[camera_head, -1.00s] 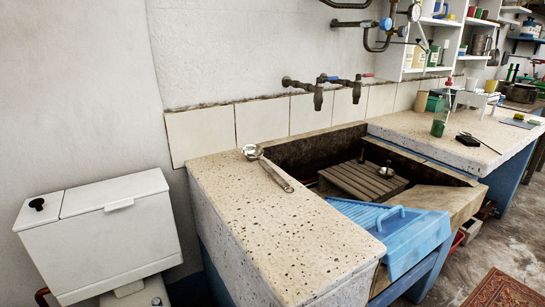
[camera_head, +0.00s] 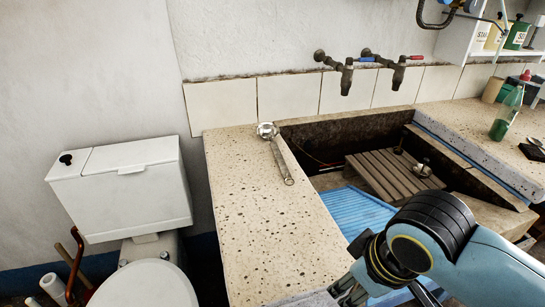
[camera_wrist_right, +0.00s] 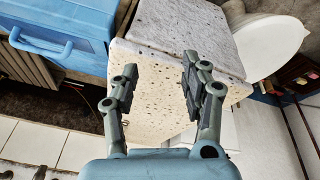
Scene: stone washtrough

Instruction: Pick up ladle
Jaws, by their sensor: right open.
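The metal ladle (camera_head: 276,150) lies on the speckled stone counter (camera_head: 240,200), left of the sink. Its round bowl is toward the back wall and its handle points to the front right, along the sink's edge. My right gripper (camera_head: 345,295) is low in the head view, over the counter's front right, well apart from the ladle and partly cut off by the bottom edge. In the right wrist view the right gripper (camera_wrist_right: 157,85) is open and empty, with the counter's corner behind its fingers. The ladle does not show in that view. My left gripper is not in view.
The sink (camera_head: 350,130) holds a wooden slatted rack (camera_head: 385,172) and a blue ribbed tray (camera_head: 355,212). Taps (camera_head: 345,70) stick out from the wall above. A white toilet (camera_head: 130,190) stands left. A green bottle (camera_head: 506,115) stands on the right counter. The left counter is otherwise clear.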

